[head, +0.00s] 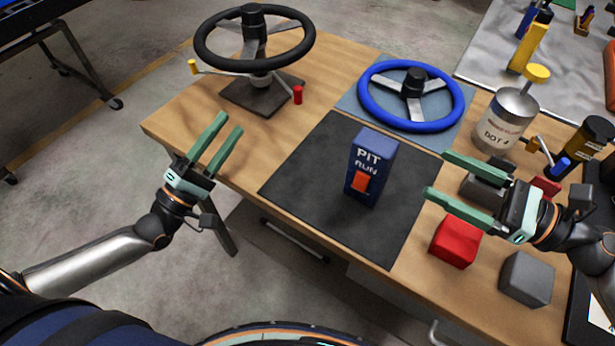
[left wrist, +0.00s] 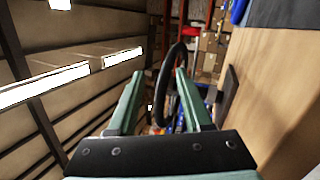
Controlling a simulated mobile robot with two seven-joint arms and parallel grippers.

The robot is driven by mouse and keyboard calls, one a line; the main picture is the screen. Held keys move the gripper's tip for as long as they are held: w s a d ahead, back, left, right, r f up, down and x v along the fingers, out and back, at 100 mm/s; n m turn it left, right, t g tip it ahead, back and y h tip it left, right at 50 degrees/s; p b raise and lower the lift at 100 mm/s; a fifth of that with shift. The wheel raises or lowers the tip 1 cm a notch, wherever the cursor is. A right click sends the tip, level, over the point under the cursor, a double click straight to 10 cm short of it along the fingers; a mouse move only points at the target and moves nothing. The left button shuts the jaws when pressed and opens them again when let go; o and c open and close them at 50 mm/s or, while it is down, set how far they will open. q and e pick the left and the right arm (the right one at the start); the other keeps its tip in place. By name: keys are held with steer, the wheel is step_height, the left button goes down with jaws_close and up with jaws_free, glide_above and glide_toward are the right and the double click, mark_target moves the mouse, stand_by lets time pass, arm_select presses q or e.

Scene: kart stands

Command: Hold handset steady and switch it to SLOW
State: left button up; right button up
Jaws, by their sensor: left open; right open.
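The handset (head: 372,160) is a blue upright box on the dark mat (head: 310,190). Its front reads PIT and RUN above an orange switch (head: 361,182). No SLOW label can be read. My left gripper (head: 222,130) is open and empty, left of the mat near the table's left front edge. My right gripper (head: 438,174) is open and empty, right of the handset, its fingers pointing left towards it. Neither gripper touches the handset. The left wrist view shows my open left fingers (left wrist: 158,98) with nothing between them.
A black steering wheel (head: 207,38) on a stand with red and yellow knobs is at the back left. A blue wheel (head: 366,98) lies behind the handset. A DOT 4 can (head: 498,128), red block (head: 456,243) and grey block (head: 526,280) are at the right.

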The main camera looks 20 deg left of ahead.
mark_target(376, 141)
arm_select(q)
steer(key=s+d+f+n, duration=0.1)
steer(key=d, duration=0.1)
steer(key=s+d+f+g, duration=0.1)
steer(key=s+d+f, duration=0.1)
steer(key=d, duration=0.1)
steer(key=s+d+f+n+h, duration=0.1)
steer(key=d+f, duration=0.1)
steer(key=d, duration=0.1)
steer(key=shift+s+d+n+g, duration=0.15)
steer(key=shift+n+g, duration=0.15)
steer(key=shift+g, duration=0.1)
steer(key=s+d, duration=0.2)
steer(key=d, duration=0.1)
steer(key=s+d+f+n+g+h, duration=0.1)
steer(key=s+d, duration=0.1)
steer(key=d, duration=0.1)
steer(key=s+d+f+n+g, duration=0.1)
steer(key=s+d, duration=0.1)
steer(key=d, duration=0.2)
steer(key=shift+s+f+h, duration=0.2)
steer(key=shift+s+h, duration=0.1)
steer(key=shift+s, duration=0.05)
arm_select(e)
steer(key=x, duration=1.2)
steer(key=shift+a, duration=0.3)
steer(key=shift+c, duration=0.2)
